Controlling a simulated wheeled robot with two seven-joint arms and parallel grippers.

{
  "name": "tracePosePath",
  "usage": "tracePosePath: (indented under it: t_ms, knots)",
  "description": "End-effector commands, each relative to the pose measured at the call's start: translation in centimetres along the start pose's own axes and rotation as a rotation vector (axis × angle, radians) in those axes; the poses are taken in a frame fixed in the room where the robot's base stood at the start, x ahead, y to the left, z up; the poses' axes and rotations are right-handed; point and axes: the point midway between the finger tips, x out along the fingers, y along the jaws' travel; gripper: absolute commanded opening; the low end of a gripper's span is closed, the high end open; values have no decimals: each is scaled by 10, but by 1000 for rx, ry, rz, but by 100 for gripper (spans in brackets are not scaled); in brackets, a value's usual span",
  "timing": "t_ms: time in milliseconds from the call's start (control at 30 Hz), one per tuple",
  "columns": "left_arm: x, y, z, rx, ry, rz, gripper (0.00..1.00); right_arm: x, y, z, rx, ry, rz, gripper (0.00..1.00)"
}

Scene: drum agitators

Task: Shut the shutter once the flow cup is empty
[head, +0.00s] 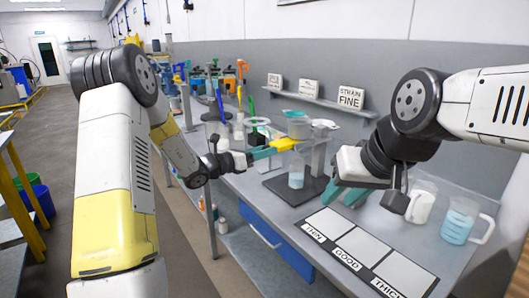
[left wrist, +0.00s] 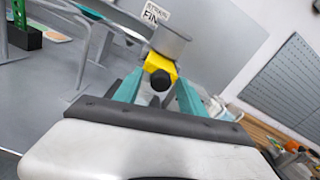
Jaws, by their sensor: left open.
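The flow cup (head: 298,127) is a grey cup held on a stand above a dark base plate; it also shows in the left wrist view (left wrist: 171,43). The yellow shutter (head: 284,144) is below the cup, and its black knob faces my left wrist camera. My left gripper (head: 265,152) is open, its teal fingers on either side of the yellow shutter (left wrist: 159,66). I cannot tell whether they touch it. A beaker (head: 296,177) with pale blue liquid stands under the cup. The cup's inside is hidden. My right gripper (head: 346,195) looks open and empty above the bench.
A board with pads marked THIN, GOOD and THICK (head: 357,252) lies at the front. A jug of blue liquid (head: 460,222) and a beaker with white contents (head: 421,204) stand at the right. A wall shelf (head: 320,103) holds signs. Coloured stirrers stand behind my left arm.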

Motion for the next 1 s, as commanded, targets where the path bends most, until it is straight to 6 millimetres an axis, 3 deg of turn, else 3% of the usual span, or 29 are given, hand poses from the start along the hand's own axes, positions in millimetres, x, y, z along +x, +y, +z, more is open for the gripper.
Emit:
tracePosePath:
  t_ms: [267,500,1000]
  knots:
    - [2,0,0,0,1,-1,48,0,0,0,0,0,0,34]
    - [2,0,0,1,1,-1,1,0,0,0,0,0,0,34]
    - [2,0,0,1,1,0,0,0,0,0,0,0,0,34]
